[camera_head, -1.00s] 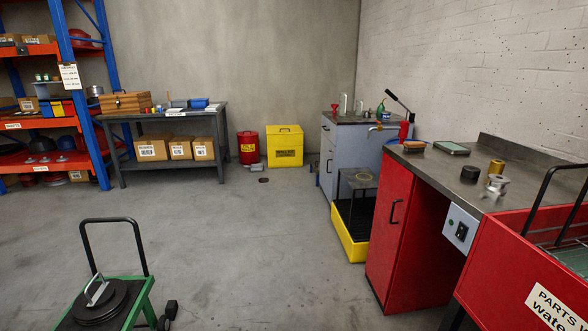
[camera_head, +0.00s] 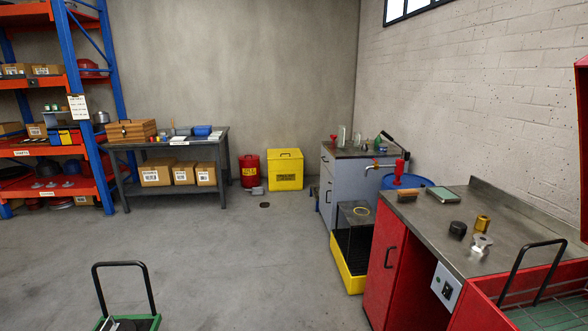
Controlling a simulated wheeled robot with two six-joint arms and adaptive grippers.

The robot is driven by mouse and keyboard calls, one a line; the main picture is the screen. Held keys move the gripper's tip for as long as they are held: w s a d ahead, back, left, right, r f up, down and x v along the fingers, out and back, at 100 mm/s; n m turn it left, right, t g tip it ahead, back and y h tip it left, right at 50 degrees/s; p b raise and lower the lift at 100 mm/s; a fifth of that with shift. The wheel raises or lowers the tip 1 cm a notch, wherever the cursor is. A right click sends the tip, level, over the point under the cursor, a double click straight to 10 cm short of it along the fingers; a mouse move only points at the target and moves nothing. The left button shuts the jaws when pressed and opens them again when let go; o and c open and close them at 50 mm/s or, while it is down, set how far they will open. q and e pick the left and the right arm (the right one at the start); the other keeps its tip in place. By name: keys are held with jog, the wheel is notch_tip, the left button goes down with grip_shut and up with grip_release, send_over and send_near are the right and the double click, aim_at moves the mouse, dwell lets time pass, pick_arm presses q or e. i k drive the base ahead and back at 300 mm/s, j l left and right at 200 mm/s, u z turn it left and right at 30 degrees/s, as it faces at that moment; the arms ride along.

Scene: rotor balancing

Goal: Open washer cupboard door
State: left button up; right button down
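The bench has a grey metal top (camera_head: 431,227). Neither of my grippers is in view, so I cannot see what they hold or how they stand.
A red parts washer (camera_head: 495,312) with a black bar stands at the lower right. A yellow tray (camera_head: 348,272) is on the floor left of the bench. A green cart (camera_head: 120,324) is at the lower left. The middle floor (camera_head: 230,260) is clear.

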aim_at(390, 233)
jog(key=i+j+z, duration=0.15)
jog(key=i, duration=0.35)
jog(key=i+j+z, duration=0.1)
jog(key=i, duration=0.4)
jog(key=j, duration=0.1)
